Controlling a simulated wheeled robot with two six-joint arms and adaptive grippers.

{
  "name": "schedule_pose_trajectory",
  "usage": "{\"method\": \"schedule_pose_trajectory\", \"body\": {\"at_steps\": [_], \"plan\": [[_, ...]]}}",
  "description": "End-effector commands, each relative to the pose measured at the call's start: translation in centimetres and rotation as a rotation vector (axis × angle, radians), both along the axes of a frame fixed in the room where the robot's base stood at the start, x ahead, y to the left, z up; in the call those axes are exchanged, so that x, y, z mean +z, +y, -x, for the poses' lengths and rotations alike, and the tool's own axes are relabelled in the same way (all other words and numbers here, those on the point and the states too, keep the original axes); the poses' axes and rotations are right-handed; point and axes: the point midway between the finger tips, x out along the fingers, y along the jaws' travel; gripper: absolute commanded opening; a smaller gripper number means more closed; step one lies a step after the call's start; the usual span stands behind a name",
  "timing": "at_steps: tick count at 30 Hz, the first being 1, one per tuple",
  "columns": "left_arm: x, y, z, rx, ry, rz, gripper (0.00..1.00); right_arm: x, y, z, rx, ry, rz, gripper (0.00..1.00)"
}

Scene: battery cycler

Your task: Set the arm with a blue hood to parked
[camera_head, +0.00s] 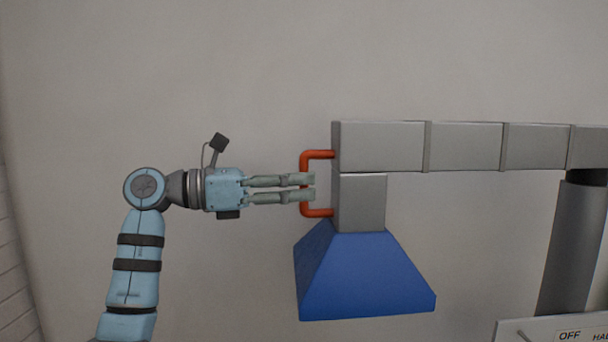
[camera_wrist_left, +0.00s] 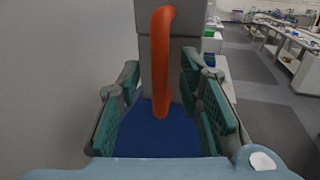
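The arm with a blue hood is a grey segmented boom (camera_head: 465,146) in the head view. Its blue hood (camera_head: 365,278) hangs below a grey block at its left end. An orange-red U-shaped handle (camera_head: 303,163) is fixed to that end; it also shows upright in the left wrist view (camera_wrist_left: 162,65), above the blue hood (camera_wrist_left: 160,135). My left gripper (camera_head: 312,188) reaches the handle from the left, its fingertips overlapping the bar. In the wrist view its fingers stand apart on either side of the handle, with visible gaps. My right gripper is in neither view.
A grey post (camera_head: 574,250) carries the boom at the right. A panel (camera_head: 545,328) with "OFF" lettering shows at the lower right. A plain wall lies behind. The wrist view shows lab benches (camera_wrist_left: 290,45) and open floor at the right.

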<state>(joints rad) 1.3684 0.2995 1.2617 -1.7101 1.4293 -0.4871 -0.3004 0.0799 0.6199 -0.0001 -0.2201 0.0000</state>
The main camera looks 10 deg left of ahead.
Motion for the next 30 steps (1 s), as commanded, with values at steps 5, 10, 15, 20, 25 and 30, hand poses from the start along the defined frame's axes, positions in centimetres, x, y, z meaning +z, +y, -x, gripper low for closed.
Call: {"method": "schedule_pose_trajectory", "body": {"at_steps": [5,10,15,20,25,30], "plan": [[0.1,-1.5,-0.8,0.000,0.000,0.001,0.33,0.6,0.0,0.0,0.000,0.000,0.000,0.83],[0.0,-1.7,-0.9,0.001,-0.001,0.000,0.33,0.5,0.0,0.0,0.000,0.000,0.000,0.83],[0.0,-1.7,-0.9,0.001,0.000,0.001,0.20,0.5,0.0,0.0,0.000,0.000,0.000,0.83],[0.0,-1.7,-0.9,0.001,0.000,0.001,0.00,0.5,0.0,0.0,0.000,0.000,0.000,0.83],[0.0,-1.6,-0.9,0.001,0.000,0.001,0.00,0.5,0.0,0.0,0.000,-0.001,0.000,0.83],[0.0,-1.8,-0.7,-0.001,-0.001,0.000,0.00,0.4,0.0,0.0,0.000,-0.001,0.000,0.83]]}}
